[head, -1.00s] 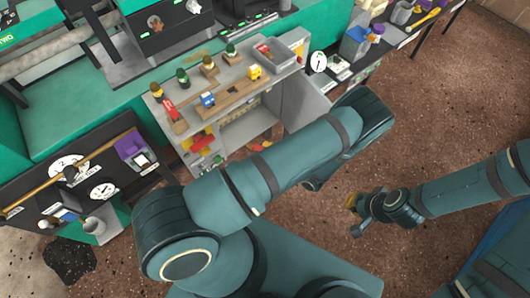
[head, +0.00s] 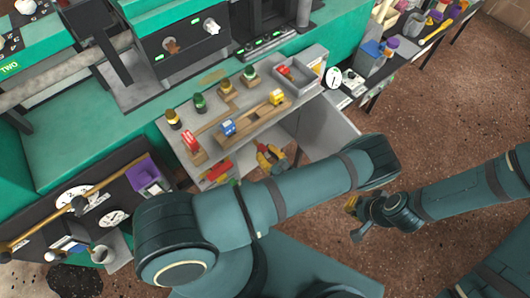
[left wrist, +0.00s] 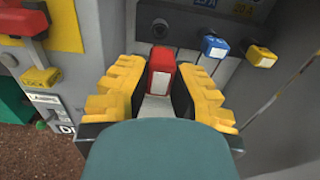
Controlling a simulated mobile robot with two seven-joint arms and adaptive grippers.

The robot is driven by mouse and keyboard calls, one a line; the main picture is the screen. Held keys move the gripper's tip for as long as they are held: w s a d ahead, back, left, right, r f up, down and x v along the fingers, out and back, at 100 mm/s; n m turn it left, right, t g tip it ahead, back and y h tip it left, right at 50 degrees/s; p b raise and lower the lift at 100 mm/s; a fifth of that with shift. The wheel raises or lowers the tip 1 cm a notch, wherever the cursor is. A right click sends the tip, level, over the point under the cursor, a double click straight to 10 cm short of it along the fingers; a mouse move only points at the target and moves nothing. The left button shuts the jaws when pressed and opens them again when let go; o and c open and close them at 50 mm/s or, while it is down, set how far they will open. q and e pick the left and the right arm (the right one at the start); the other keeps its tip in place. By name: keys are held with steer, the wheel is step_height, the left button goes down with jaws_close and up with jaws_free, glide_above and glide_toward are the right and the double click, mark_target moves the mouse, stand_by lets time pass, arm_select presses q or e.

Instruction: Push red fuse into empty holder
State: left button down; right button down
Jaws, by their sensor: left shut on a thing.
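In the left wrist view a red fuse (left wrist: 161,72) with a pale label stands between the yellow fingers of my left gripper (left wrist: 158,98). The gripper is shut on it, at the row of holders in the cabinet. The fuse's lower end is hidden, so I cannot tell how deep it sits. In the head view my left gripper (head: 269,158) is inside the open cabinet, below its top. My right gripper (head: 355,217) hangs over the floor, away from the cabinet; its finger opening is unclear.
A blue fuse (left wrist: 215,46) and a yellow fuse (left wrist: 261,56) sit right of the gripper. A red lever (left wrist: 22,20) is at left. The cabinet top holds more coloured fuses, bulbs and a grey tray (head: 313,78). The cabinet door (head: 325,130) stands open at right.

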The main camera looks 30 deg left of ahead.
mark_target(255, 141)
arm_select(q)
steer(key=shift+d, duration=0.1)
steer(key=shift+x, duration=2.9)
steer(key=shift+f, duration=0.2)
steer(key=shift+x, duration=1.85)
steer(key=shift+r, duration=0.1)
steer(key=c, duration=0.9)
jaws_free()
steer(key=shift+d, duration=0.1)
steer(key=shift+v, duration=2.7)
